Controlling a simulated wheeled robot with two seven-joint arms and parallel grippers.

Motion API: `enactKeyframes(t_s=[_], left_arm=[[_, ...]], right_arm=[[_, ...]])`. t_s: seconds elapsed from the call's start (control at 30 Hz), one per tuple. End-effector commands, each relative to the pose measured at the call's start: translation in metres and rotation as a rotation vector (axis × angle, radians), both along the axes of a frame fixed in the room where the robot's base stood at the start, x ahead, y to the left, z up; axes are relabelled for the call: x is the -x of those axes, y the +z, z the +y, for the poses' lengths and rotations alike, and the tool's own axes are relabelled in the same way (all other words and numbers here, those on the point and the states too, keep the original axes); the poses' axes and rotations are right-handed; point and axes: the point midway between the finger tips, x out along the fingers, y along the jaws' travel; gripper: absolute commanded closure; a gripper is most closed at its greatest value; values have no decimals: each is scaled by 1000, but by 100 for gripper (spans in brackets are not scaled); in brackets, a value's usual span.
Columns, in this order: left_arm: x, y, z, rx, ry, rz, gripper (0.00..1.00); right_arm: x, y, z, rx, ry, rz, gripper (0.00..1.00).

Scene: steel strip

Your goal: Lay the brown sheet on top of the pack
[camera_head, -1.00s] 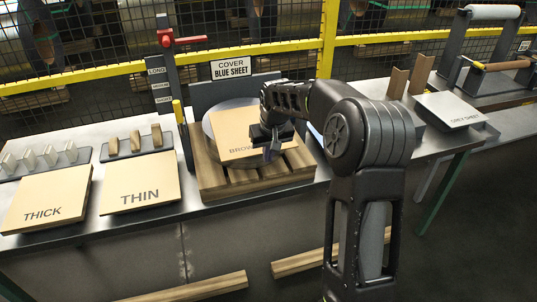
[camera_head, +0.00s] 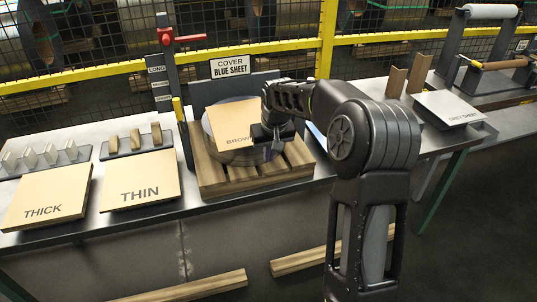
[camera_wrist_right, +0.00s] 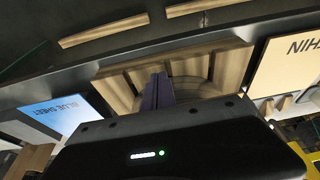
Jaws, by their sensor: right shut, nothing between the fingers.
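The brown sheet (camera_head: 229,122) is on the grey round pack (camera_head: 245,157), toward its back left. The pack's front edge shows bare below it, and I cannot tell whether the sheet lies flat or tilts. The pack stands on a wooden pallet (camera_head: 215,180); the pallet (camera_wrist_right: 232,66) and part of the pack (camera_wrist_right: 190,88) also show in the right wrist view. My right gripper (camera_head: 272,151) is shut and empty, over the pack's right side by the sheet's lower right corner. Its fingers (camera_wrist_right: 157,92) show close together. The arm hides the sheet's right part. My left gripper is not in view.
A sign post with a red handle (camera_head: 181,40) stands left of the pallet, and a dark upright plate (camera_head: 205,94) behind it. Thick (camera_head: 45,195) and thin (camera_head: 140,178) sheets lie left. A blue sheet (camera_wrist_right: 55,115) and a grey sheet (camera_head: 448,107) lie right.

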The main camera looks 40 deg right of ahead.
Motion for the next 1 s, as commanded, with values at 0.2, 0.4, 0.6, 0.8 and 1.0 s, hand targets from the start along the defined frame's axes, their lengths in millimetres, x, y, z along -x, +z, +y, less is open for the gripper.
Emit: enactKeyframes(t_s=[0.2, 0.4, 0.6, 0.8, 1.0], left_arm=[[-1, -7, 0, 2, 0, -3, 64], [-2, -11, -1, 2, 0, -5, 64], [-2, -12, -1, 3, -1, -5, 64], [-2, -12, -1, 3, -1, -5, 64], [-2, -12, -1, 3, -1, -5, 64]], right_arm=[[9, 36, 4, 1, 0, -5, 100], [20, 73, 7, 1, 1, -4, 100], [26, 93, 9, 0, 0, -1, 100], [28, 96, 9, 0, 0, 1, 100], [28, 96, 9, 0, -1, -1, 100]])
